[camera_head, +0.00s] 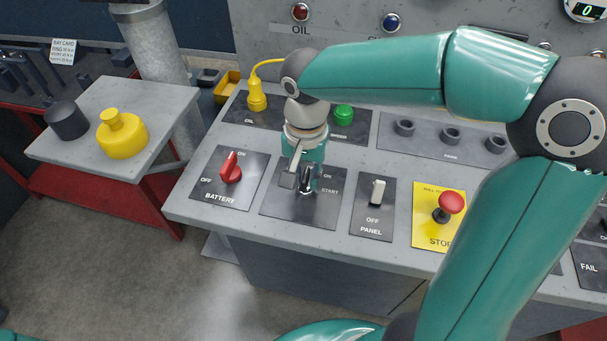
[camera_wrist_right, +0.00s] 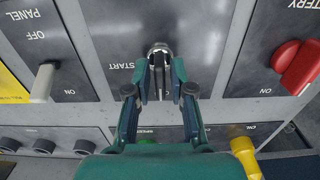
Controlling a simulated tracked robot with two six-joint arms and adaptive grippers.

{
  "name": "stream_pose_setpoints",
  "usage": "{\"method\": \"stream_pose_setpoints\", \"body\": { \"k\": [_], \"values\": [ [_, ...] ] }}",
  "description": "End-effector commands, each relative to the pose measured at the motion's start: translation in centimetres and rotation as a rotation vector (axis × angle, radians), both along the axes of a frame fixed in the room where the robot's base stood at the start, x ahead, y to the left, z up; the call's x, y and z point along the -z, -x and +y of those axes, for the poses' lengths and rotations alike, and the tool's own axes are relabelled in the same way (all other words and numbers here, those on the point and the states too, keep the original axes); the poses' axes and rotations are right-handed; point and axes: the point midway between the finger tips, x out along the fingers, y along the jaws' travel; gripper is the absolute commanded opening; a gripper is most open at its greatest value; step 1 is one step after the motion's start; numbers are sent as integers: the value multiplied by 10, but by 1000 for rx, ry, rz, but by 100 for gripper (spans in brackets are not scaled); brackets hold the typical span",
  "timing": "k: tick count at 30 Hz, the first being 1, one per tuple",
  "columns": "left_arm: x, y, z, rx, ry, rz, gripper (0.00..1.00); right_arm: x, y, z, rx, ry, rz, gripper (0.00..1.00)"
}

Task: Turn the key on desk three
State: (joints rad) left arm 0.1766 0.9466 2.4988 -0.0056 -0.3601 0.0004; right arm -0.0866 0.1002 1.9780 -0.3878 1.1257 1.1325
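The key (camera_wrist_right: 158,62) is a dark, narrow piece in a round silver collar on the START plate (camera_wrist_right: 112,40). It also shows in the head view (camera_head: 306,180), between the BATTERY and PANEL plates and partly hidden by my gripper. My right gripper (camera_wrist_right: 161,82) comes down from above, its two fingers on either side of the key. The fingers look partly open, with a narrow gap around the key; firm contact does not show. My right gripper in the head view (camera_head: 303,178) covers part of the START plate. My left gripper is not in view.
The red BATTERY knob (camera_head: 231,167) is left of the key. The PANEL switch (camera_head: 378,190) and red STOP button (camera_head: 451,203) are to the right. A green button (camera_head: 343,112) and yellow plug (camera_head: 257,100) stand behind. A side table (camera_head: 75,150) holds a yellow can.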

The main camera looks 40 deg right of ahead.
Motion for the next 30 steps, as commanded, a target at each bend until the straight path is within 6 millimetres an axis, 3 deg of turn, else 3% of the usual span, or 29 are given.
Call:
{"method": "stream_pose_setpoints", "body": {
  "k": [3, 17, 30],
  "values": [
    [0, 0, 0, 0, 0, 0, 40, 0, 0, 0, 0, 0, 0, 0],
    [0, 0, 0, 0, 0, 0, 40, -1, 0, 1, -44, -1, 0, 0],
    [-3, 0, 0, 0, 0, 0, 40, -1, -1, 0, -334, 1, -1, 0]
  ]
}}
